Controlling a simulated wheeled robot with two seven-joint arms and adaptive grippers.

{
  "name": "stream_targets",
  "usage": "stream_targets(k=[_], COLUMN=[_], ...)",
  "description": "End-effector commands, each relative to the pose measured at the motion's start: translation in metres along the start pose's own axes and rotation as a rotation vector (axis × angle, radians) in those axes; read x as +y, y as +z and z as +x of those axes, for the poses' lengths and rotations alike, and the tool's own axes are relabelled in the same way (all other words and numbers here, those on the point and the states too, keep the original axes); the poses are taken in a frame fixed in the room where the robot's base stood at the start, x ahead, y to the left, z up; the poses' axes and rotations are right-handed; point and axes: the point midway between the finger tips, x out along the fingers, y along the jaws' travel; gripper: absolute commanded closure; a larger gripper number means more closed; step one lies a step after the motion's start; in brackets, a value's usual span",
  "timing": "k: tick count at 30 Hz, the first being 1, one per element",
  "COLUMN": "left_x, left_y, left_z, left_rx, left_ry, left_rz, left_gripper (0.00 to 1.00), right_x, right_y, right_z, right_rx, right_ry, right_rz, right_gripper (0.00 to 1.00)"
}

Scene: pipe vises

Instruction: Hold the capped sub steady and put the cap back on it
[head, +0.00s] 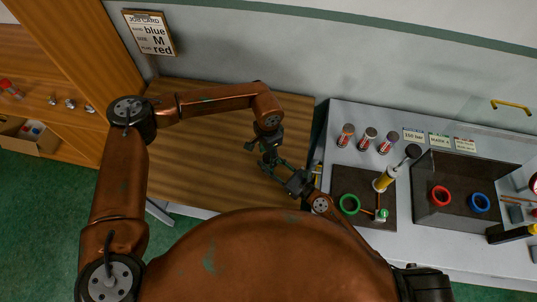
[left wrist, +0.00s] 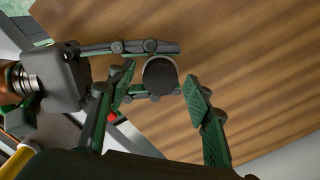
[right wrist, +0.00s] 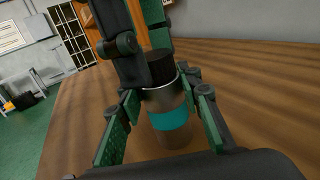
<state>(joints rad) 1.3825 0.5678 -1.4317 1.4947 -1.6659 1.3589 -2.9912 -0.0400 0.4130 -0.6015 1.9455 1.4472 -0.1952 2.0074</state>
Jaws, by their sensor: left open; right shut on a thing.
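The capped sub (right wrist: 172,122) is a silver cylinder with a teal band, upright above the wooden table in the right wrist view. The black ribbed cap (right wrist: 160,67) sits at its top; I cannot tell how tightly it is seated. My right gripper (right wrist: 163,108) is shut on the sub's body from the side. My left gripper (left wrist: 160,84) points down from above, open, its fingers either side of the cap (left wrist: 160,76) with visible gaps. In the head view the left gripper (head: 268,158) and right gripper (head: 272,172) meet over the table and hide the sub.
The wooden table (head: 190,185) is otherwise bare.

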Motion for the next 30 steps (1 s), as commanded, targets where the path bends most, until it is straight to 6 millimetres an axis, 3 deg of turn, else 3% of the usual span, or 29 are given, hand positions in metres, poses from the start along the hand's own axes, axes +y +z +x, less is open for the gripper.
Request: stream_targets(k=[9, 22, 26, 30], left_x=[-0.001, 0.000, 0.000, 0.000], left_y=[0.000, 0.000, 0.000, 0.000], left_z=[-0.038, -0.042, -0.043, -0.045], left_rx=[0.002, 0.001, 0.001, 0.001], left_ry=[-0.002, 0.000, 0.000, 0.000], left_rz=[-0.001, -0.028, -0.151, -0.395], left_gripper=[0.53, 0.56, 0.56, 0.56], right_x=[0.000, 0.000, 0.000, 0.000], right_y=[0.000, 0.000, 0.000, 0.000], right_z=[0.000, 0.000, 0.000, 0.000], right_rx=[0.000, 0.000, 0.000, 0.000], right_ry=[0.000, 0.000, 0.000, 0.000], right_rz=[0.000, 0.000, 0.000, 0.000], right_gripper=[1.00, 1.00, 1.00, 1.00])
